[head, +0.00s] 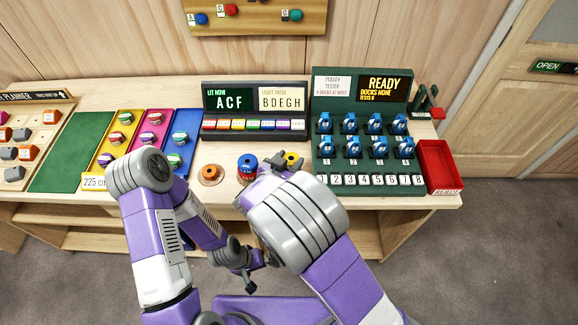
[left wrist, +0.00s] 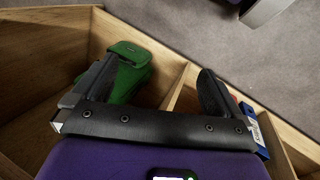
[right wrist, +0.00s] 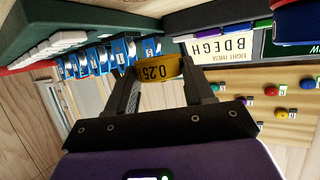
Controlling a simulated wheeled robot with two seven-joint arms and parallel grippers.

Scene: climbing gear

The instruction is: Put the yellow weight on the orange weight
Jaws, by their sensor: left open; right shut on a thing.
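The yellow weight (head: 291,159), marked 0.25, is between the fingers of my right gripper (head: 275,165), above or near the tabletop beside the blue weight. It also shows in the right wrist view (right wrist: 160,94), where my right gripper (right wrist: 160,72) is shut on it. The orange weight (head: 210,174) lies low on the table to the left, apart from the yellow one. My left gripper (head: 255,272) is low in front of the table. In the left wrist view its fingers (left wrist: 160,72) are open with nothing between them.
A blue weight (head: 247,161) with red beneath stands between the orange and yellow weights. Behind are the letter display (head: 254,98) and the green rack (head: 362,183) of blue devices. A red tray (head: 440,168) is at right. A green object (left wrist: 130,70) is near my left gripper.

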